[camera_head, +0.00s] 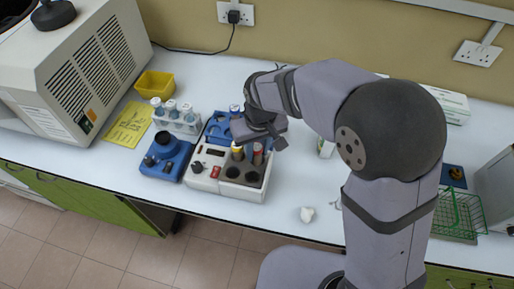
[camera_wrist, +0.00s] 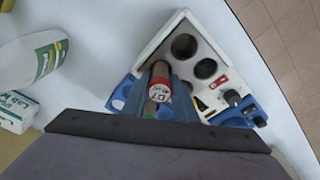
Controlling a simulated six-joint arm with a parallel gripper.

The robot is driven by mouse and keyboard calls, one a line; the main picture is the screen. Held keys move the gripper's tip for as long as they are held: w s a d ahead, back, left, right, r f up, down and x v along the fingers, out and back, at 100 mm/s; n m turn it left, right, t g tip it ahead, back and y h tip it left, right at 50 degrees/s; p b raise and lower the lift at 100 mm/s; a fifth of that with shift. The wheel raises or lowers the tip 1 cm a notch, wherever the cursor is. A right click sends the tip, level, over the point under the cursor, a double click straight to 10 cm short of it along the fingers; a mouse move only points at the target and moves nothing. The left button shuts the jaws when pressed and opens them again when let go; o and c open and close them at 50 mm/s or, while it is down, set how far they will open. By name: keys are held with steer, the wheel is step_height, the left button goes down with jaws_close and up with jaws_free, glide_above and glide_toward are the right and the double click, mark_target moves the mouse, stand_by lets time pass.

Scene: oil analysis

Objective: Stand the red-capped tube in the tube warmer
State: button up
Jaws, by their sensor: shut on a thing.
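The red-capped tube (camera_wrist: 160,84) is between my gripper's fingers in the wrist view, its red-ringed, labelled end toward the camera. In the head view its red part (camera_head: 257,158) shows just under my gripper (camera_head: 259,136), over the rear right of the tube warmer. My gripper is shut on this tube. The tube warmer (camera_head: 229,187) is a white block with dark round wells; it also shows in the wrist view (camera_wrist: 196,28), with two empty wells in sight. A yellow tube-like thing (camera_head: 237,153) shows at its rear left. The tube's lower end is hidden, so I cannot tell its depth.
A blue rack (camera_head: 216,131) stands behind the warmer. A blue device (camera_head: 165,157) is to its left, with a rack of capped bottles (camera_head: 176,118) beyond. A white bottle (camera_wrist: 33,60) lies clear of the gripper.

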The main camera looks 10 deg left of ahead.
steer(key=o, duration=1.1)
steer(key=shift+s+d+r+b, duration=0.15)
steer(key=shift+r+b, duration=0.15)
steer(key=shift+r, duration=0.9)
steer(key=shift+s+r+b, duration=0.1)
steer(key=shift+r+b, duration=0.2)
steer(key=shift+r, duration=0.95)
steer(key=shift+s+d+r+b, duration=0.15)
steer(key=shift+r+b, duration=0.15)
steer(key=shift+r, duration=0.9)
steer(key=s+d+f+m, duration=0.2)
steer(key=s+d+f, duration=0.1)
steer(key=d, duration=0.5)
steer(key=s+d+f+m, duration=0.2)
steer(key=s+d+f, duration=0.1)
steer(key=d, duration=0.5)
steer(key=s+d+f+m+g, duration=0.1)
steer(key=s+d+f+m, duration=0.1)
steer(key=d, duration=0.7)
steer(key=shift+s+f+m+h, duration=0.4)
steer(key=shift+s+f, duration=0.3)
steer(key=shift+s, duration=0.55)
